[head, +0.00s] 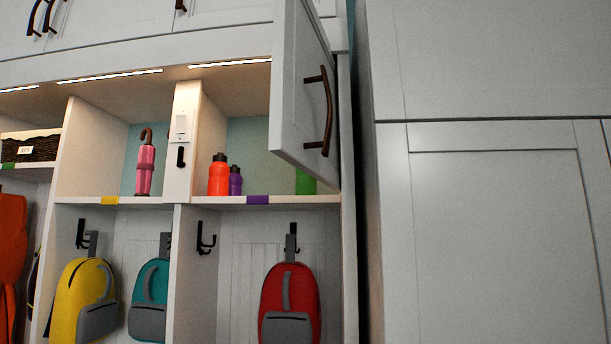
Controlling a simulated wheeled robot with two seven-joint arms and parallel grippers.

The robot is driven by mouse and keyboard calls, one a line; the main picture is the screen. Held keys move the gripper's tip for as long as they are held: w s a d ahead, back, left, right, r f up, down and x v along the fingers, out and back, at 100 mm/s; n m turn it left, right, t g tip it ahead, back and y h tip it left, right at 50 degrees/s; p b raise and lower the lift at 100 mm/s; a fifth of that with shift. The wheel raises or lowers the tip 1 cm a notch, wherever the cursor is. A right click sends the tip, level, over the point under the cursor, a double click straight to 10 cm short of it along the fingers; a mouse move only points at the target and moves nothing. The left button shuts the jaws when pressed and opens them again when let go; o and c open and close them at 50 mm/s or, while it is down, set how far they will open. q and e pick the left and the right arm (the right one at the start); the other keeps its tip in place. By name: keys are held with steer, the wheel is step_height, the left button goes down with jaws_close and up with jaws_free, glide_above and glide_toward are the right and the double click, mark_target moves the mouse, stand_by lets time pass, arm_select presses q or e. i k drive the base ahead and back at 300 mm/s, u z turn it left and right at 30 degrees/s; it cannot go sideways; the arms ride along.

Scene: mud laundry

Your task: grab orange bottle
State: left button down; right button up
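The orange bottle (218,178) has a black cap and stands upright on the shelf (290,199) of the right-hand cubby. A purple bottle (236,181) stands close beside it on the right, a little farther back. A green bottle (305,182) stands farther right on the same shelf, its upper part hidden by the open cabinet door (300,95). Neither of my grippers shows in the head view.
The open door hangs in front of the cubby's right side. A divider post (183,140) with a black hook bounds its left. A pink umbrella (144,168) stands in the left cubby. Red (289,303), teal (149,298) and yellow (83,300) backpacks hang below. A large white cabinet (490,220) fills the right.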

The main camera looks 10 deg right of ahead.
mark_target(219, 171)
steer(key=u, duration=0.4)
steer(key=k, duration=0.5)
steer(key=u, duration=0.35)
steer(key=i, duration=1.15)
steer(key=z, duration=0.85)
